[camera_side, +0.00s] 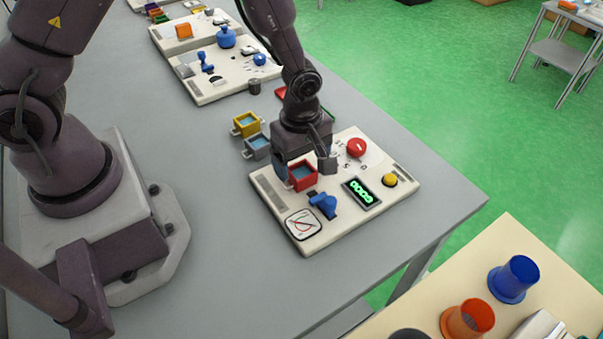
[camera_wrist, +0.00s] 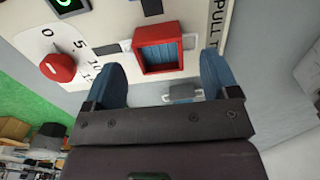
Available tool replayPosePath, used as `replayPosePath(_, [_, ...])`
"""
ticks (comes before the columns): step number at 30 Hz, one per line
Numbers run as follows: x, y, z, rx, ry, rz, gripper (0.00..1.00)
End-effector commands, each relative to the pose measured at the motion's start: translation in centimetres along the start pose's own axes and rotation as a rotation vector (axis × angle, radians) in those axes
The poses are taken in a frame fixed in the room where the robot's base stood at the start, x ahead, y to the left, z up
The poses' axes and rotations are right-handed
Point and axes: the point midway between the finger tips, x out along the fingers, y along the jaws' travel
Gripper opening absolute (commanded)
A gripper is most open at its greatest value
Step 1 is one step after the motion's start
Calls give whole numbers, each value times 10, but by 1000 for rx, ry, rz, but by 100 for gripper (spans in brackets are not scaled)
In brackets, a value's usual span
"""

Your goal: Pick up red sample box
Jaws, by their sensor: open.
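The red sample box (camera_side: 302,175) is a small open-topped red box with a blue inside. It sits on the white control panel (camera_side: 280,196), beside a blue lever or valve. In the wrist view the red box (camera_wrist: 158,48) lies ahead of and between my gripper's two blue fingers. My gripper (camera_side: 306,168) is over the panel at the box, with its fingers apart. In the wrist view the open gripper (camera_wrist: 163,78) has a finger on each side of the box's line, with no visible contact. In the side view the fingers partly hide the box's surroundings.
The panel also carries a red knob (camera_side: 357,147), a yellow button (camera_side: 390,180), a green-lit display (camera_side: 362,192) and a blue part (camera_side: 323,205). A yellow box (camera_side: 246,124) and a grey box (camera_side: 257,147) stand left of the panel. The table's front is clear.

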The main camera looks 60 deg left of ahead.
Motion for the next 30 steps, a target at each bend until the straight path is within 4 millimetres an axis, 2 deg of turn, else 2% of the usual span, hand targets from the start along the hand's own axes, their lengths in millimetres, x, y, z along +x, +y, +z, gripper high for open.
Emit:
replayPosePath(1, [9, -1, 0, 0, 1, -4, 81])
replayPosePath(4, [18, 0, 0, 0, 1, -3, 81])
replayPosePath(12, [21, 0, 0, -1, 0, 1, 81])
replayPosePath(14, [21, 0, 0, -1, 0, 1, 69])
replayPosePath(19, [21, 0, 0, 0, 0, 0, 30])
replayPosePath(20, [21, 0, 0, 0, 0, 0, 27])
replayPosePath(30, [17, 1, 0, 0, 1, 2, 27])
